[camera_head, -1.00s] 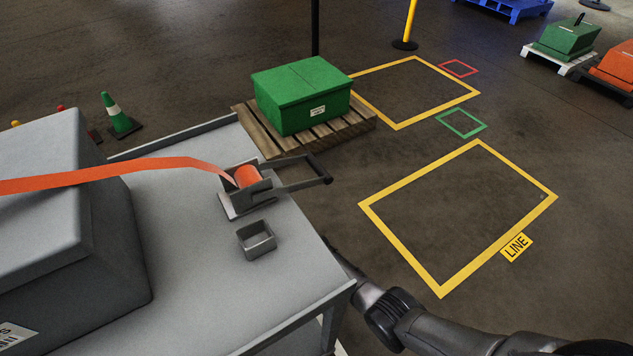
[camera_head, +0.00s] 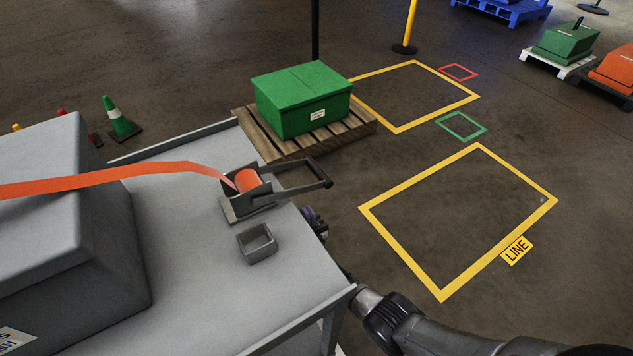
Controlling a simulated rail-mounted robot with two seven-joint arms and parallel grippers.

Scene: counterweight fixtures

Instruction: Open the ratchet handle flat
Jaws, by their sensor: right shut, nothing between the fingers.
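The ratchet (camera_head: 245,208) sits near the right edge of the grey table, with orange strap wound on its spool (camera_head: 247,180). Its handle (camera_head: 290,189) sticks out to the right, and the black grip (camera_head: 320,171) reaches past the table edge. I cannot tell exactly how far the handle is tilted. The orange strap (camera_head: 110,178) runs left over a grey block (camera_head: 60,215). My right gripper (camera_head: 315,219) shows in part, shut and empty, just beyond the table's right edge below the grip and apart from it. The table hides the rest. My left gripper is not in view.
A small open grey box (camera_head: 257,243) stands on the table in front of the ratchet. A green crate (camera_head: 303,98) on a wooden pallet (camera_head: 350,130) stands behind. The floor right of the table is clear inside yellow outlines (camera_head: 412,253).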

